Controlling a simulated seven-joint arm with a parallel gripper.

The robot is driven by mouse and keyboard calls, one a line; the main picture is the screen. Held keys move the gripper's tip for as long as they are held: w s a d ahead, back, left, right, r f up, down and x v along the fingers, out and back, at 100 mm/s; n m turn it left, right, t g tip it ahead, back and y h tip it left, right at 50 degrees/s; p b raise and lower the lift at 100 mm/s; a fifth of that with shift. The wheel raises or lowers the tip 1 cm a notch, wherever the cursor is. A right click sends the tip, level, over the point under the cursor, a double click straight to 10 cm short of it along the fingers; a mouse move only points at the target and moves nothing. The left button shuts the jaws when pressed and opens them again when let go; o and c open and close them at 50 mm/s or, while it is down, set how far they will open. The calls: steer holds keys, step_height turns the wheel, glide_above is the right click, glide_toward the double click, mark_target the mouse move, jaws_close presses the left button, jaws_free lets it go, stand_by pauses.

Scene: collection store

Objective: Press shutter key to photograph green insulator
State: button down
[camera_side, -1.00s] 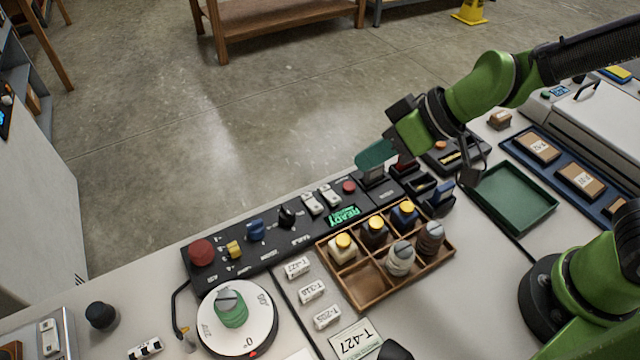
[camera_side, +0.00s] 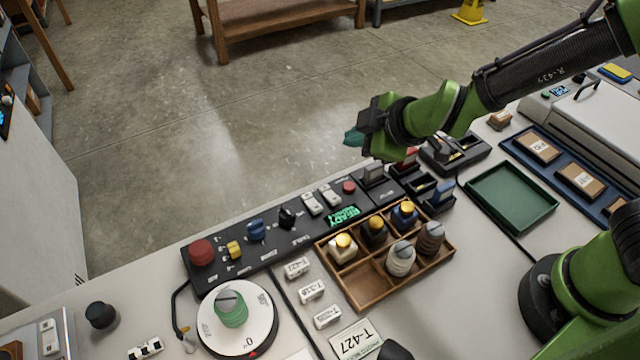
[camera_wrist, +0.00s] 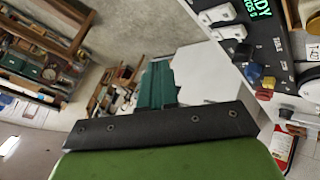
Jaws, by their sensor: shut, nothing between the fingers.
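The green insulator (camera_side: 231,311) stands upright on the white round turntable (camera_side: 262,325), whose 0 mark is at the front. The black control panel (camera_side: 270,258) behind it carries a large red button (camera_side: 200,250), yellow, blue and black knobs, two white keys (camera_side: 312,203) and a small red button (camera_side: 348,187). Its labels are too small to tell which is the shutter key. The panel's green display (camera_side: 343,216) seems to read READY. My gripper (camera_side: 353,137) is shut and empty, in the air behind the panel's right end. Its teal fingers (camera_wrist: 158,85) also show in the wrist view.
A wooden divided tray (camera_side: 372,290) with several bottles and insulators stands in front of the panel. White label tags (camera_side: 312,291) lie between tray and turntable. A green tray (camera_side: 512,198) is at right. The space above the panel is clear.

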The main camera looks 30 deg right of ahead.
mark_target(352, 189)
steer(key=shift+f, duration=0.1)
steer(key=shift+f, duration=4.35)
steer(key=shift+f, duration=0.15)
steer(key=shift+f, duration=0.25)
steer(key=shift+f, duration=0.45)
steer(key=shift+r, duration=0.85)
steer(key=shift+r, duration=0.1)
